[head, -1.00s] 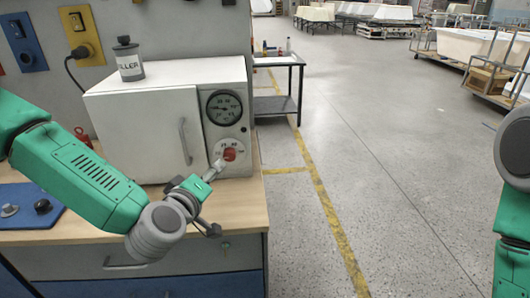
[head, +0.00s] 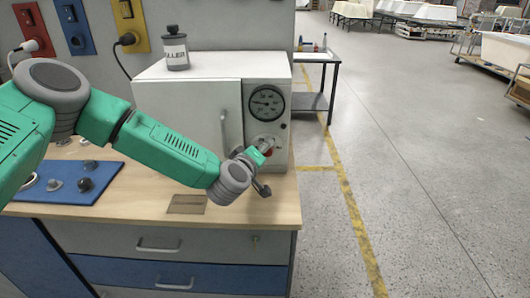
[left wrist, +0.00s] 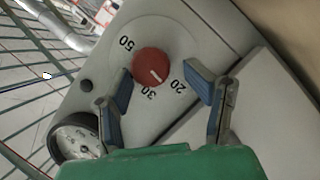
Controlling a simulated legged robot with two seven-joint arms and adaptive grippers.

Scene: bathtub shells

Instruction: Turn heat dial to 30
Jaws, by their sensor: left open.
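The heat dial is a red round knob (left wrist: 151,66) on the white oven's front panel, with numbers such as 50, 30 and 20 around it. Its white mark points between 30 and 20 in the left wrist view. My left gripper (left wrist: 157,73) is open, with one blue-padded finger on each side of the knob; gaps show between fingers and knob. In the head view my left gripper (head: 258,153) is at the panel and partly hides the knob (head: 266,142). The white oven (head: 190,95) stands on the workbench with its door shut. My right gripper is out of view.
A round gauge (head: 267,103) sits above the dial; it also shows in the left wrist view (left wrist: 75,139). A grey canister (head: 176,50) stands on the oven. A blue mat (head: 105,183) with several knobs lies at left. Open floor lies right of the bench (head: 280,208).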

